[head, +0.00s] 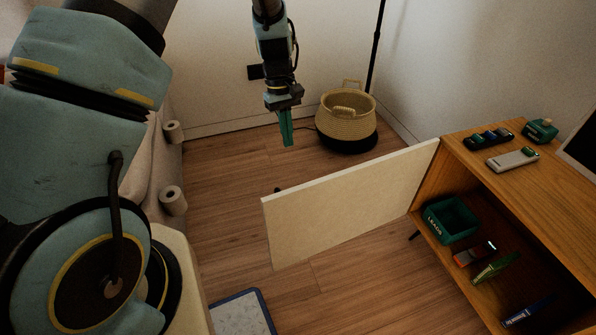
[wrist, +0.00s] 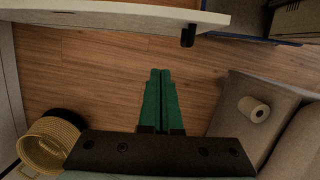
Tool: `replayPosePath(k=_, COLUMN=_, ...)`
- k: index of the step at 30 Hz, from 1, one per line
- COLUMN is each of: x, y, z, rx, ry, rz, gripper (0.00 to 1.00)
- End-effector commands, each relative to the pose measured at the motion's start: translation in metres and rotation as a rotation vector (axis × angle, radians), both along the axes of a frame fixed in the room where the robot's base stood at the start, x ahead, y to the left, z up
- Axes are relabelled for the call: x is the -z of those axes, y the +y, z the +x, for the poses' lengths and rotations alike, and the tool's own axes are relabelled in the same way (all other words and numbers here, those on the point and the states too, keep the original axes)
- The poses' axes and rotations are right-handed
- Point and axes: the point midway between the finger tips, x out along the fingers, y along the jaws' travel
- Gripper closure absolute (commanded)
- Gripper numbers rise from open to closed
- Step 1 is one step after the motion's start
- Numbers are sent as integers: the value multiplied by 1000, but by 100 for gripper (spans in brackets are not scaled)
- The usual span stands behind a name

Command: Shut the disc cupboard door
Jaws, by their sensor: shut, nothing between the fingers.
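The disc cupboard door (head: 345,208) is a pale flat panel standing wide open, swung out to the left from the wooden cupboard (head: 460,145). In the wrist view the fingers (wrist: 160,75) are together over bare floor.
A woven basket (head: 345,110) stands behind my gripper by the wall. The open cupboard holds a green bin (head: 450,236) and several small items. Several devices lie on its top. A couch with rolls (head: 173,200) is at left. A blue-edged mat (head: 241,312) lies on the floor. Floor between is clear.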

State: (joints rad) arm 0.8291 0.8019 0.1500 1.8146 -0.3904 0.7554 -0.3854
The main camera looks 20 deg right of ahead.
Motion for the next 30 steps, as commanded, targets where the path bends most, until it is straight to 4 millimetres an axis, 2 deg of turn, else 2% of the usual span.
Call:
replayPosePath(k=5, x=16, y=-5, z=-6, rx=-2, ry=8, rz=6, gripper=100)
replayPosePath(k=8, x=31, y=-4, z=-10, rx=0, ry=8, rz=6, gripper=100)
replayPosePath(k=19, x=103, y=-4, z=-28, rx=0, ry=8, rz=6, gripper=100)
replayPosePath(k=24, x=99, y=-4, z=-53, rx=2, ry=5, rz=4, gripper=100)
replayPosePath(k=30, x=100, y=-4, z=-66, rx=1, ry=5, rz=3, gripper=100)
